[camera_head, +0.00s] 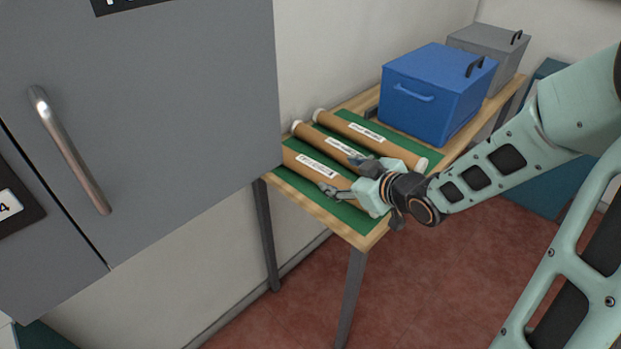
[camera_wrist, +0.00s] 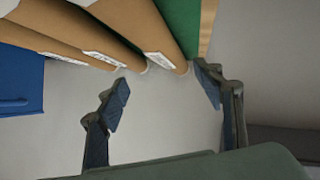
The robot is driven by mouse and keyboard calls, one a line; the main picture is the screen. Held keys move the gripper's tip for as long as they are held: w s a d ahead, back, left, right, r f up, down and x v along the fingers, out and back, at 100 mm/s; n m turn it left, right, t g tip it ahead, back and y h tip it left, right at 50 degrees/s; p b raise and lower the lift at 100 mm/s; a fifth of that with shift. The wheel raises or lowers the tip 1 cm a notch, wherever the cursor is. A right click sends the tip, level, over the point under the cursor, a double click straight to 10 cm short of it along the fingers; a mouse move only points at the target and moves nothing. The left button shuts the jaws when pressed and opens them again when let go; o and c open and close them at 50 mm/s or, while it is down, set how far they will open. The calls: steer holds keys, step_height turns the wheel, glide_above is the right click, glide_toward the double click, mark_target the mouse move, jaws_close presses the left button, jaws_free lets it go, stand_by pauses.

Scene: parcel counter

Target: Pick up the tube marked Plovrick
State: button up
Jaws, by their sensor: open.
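Three brown cardboard tubes with white end caps and white labels lie side by side on a green mat (camera_head: 357,219): a back tube (camera_head: 395,148), a middle tube (camera_head: 318,137) and a front tube (camera_head: 302,168). The label print is too small to read, so I cannot tell which is marked Plovrick. My gripper (camera_head: 341,174) is open above the front and middle tubes and hides parts of both. In the wrist view, the gap between my fingertips (camera_wrist: 161,77) is empty, with the front tube's capped end (camera_wrist: 180,68) just beyond it.
A blue lidded box (camera_head: 425,98) stands behind the tubes on the wooden table (camera_head: 372,236), with a grey box (camera_head: 497,48) farther back. A large grey cabinet (camera_head: 170,120) with a metal handle fills the left foreground, close to the table's left end.

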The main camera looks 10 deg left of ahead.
mark_target(319, 171)
steer(key=shift+a+f, duration=0.2)
steer(key=b+x, duration=0.4)
steer(key=x, duration=0.6)
steer(key=shift+a+f, duration=0.1)
steer(key=shift+a, duration=0.2)
steer(key=c, duration=1.5)
